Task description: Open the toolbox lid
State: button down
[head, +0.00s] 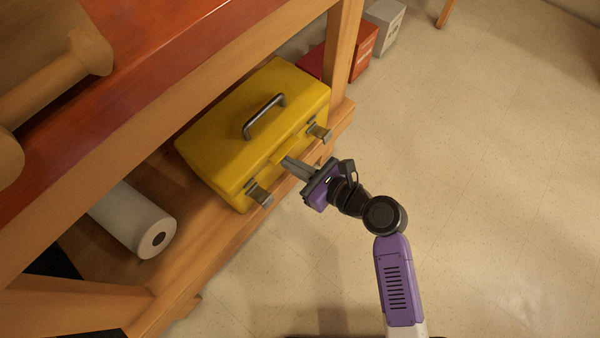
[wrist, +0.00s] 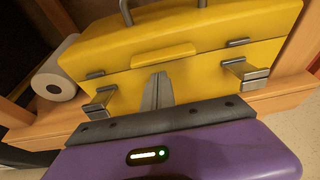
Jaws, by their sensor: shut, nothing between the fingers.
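The yellow toolbox (head: 235,120) sits on the low wooden shelf with its lid down. Its grey handle (head: 264,116) stands on top of the lid. Two metal latches, the near one (head: 259,194) and the far one (head: 320,132), stick out from the front and look flipped open. In the wrist view the lid's front lip (wrist: 163,55) lies above my fingers, between the left latch (wrist: 100,102) and right latch (wrist: 245,72). My gripper (head: 287,163) is shut and empty, its fingertips at the toolbox front just below the lip. I cannot tell whether they touch it.
A white paper roll (head: 134,220) lies on the shelf left of the toolbox. A wooden post (head: 343,50) stands to its right, with red boxes (head: 363,42) and a grey box (head: 385,22) beyond. The red-brown bench top (head: 130,75) overhangs the shelf. The floor (head: 480,150) is clear.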

aim_at(275, 142)
jog(key=shift+r, duration=0.75)
jog(key=shift+r, duration=0.1)
